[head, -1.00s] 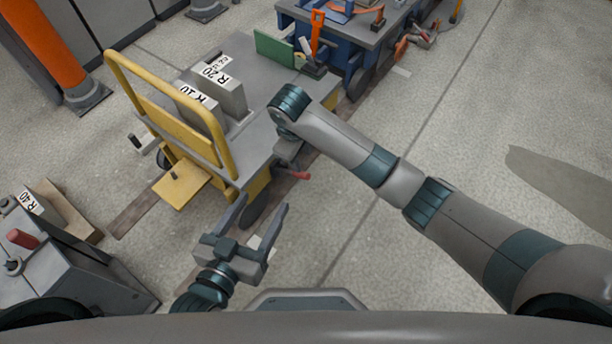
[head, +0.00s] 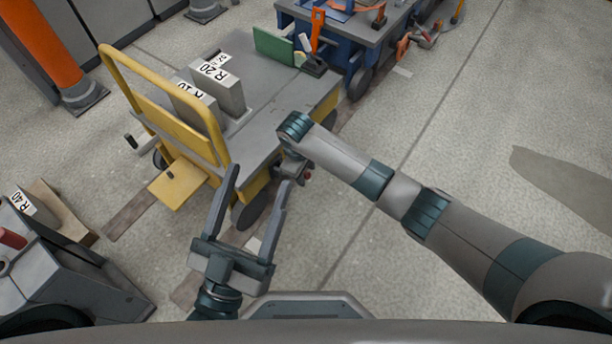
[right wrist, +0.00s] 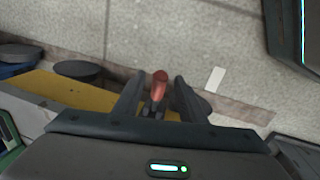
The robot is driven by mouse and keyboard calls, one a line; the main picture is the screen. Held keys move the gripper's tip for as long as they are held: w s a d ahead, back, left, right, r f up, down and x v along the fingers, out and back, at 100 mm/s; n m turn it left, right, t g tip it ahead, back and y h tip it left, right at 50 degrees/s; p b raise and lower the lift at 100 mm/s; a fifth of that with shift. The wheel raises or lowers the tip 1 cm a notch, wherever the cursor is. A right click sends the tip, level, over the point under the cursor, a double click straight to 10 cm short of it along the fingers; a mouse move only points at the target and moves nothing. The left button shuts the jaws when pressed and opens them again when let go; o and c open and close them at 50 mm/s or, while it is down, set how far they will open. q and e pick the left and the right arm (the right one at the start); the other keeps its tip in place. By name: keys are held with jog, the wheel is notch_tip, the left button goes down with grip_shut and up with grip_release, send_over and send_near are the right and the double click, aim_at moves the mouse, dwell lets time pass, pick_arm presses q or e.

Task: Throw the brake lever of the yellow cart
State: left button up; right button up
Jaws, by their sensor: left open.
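The yellow cart (head: 255,140) stands at centre left with a grey deck and a yellow push rail (head: 165,105). Its red brake lever (right wrist: 159,82) shows in the right wrist view, upright between my right gripper's fingers with a gap on each side. In the head view only a bit of the red lever (head: 308,176) shows beside that gripper. My right gripper (head: 296,172) is open around the lever at the cart's near side. My left gripper (head: 259,180) is open and empty, its fingers pointing at the cart's near edge by the wheel.
Grey blocks (head: 218,85) labelled with R numbers and a green panel (head: 273,46) are on the deck. A blue cart (head: 345,28) with tools stands behind. A grey machine (head: 75,265) is at lower left, an orange post (head: 55,45) at upper left. The right floor is clear.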

pick_arm(q)
jog(key=shift+s+a+r+t, duration=0.2)
jog(key=shift+r+t, duration=0.2)
jog(key=shift+r, duration=0.2)
jog(key=shift+s+a+r+t, duration=0.15)
jog(key=shift+r+t, duration=0.25)
jog(key=shift+r, duration=0.2)
pick_arm(e)
jog(key=shift+w+d+f, duration=0.1)
jog(key=shift+w+f, duration=0.1)
jog(key=shift+f, duration=1.05)
grip_shut()
